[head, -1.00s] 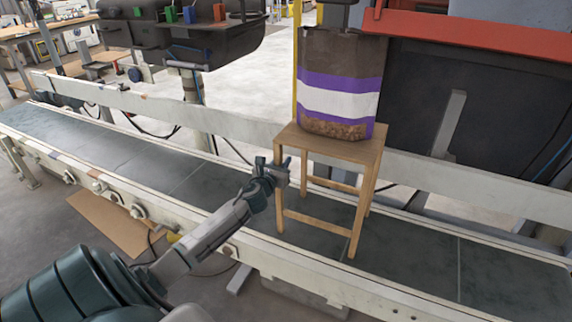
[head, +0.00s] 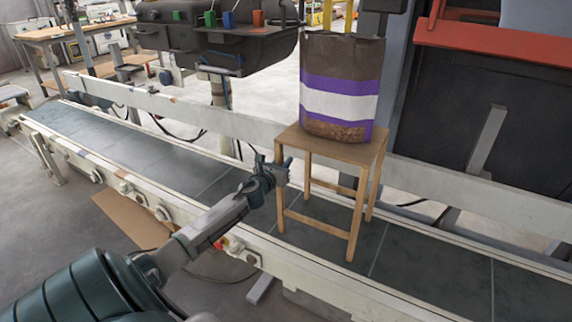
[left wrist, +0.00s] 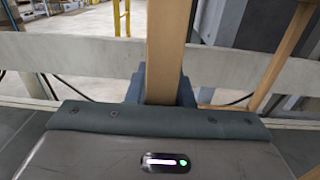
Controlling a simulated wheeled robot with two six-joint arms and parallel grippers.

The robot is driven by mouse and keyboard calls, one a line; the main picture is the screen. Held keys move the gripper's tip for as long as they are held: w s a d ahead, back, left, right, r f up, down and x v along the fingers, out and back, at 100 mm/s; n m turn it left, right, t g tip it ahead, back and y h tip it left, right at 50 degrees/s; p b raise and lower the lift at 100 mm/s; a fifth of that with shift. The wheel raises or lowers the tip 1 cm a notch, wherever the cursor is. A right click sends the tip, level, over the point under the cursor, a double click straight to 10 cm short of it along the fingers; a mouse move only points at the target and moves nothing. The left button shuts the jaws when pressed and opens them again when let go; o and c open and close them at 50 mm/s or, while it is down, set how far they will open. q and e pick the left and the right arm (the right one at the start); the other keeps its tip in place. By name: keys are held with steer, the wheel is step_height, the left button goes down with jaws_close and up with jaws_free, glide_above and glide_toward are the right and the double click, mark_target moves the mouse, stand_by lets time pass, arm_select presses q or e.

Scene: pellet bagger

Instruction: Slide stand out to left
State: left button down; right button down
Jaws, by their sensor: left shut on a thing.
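The wooden stand (head: 342,150) stands upright on the conveyor belt (head: 305,207) in the head view. A brown, purple and white bag (head: 340,100) stands on its top. My left gripper (head: 283,172) is at the stand's near left leg, below the top. In the left wrist view the leg (left wrist: 167,55) rises between the fingers (left wrist: 160,88), which are shut on it. The fingertips are partly hidden behind the leg and the gripper body. My right gripper is not in view.
White conveyor rails (head: 225,125) run along both sides of the belt. A dark machine (head: 215,35) with coloured clips hangs over the left part. A red-framed dark machine (head: 470,100) stands behind at right. The belt left of the stand is clear.

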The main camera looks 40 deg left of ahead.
arm_select(q)
steer(key=shift+s+a, duration=0.1)
steer(key=shift+a, duration=0.45)
steer(key=c, duration=1.2)
jaws_free()
steer(key=shift+s, duration=0.1)
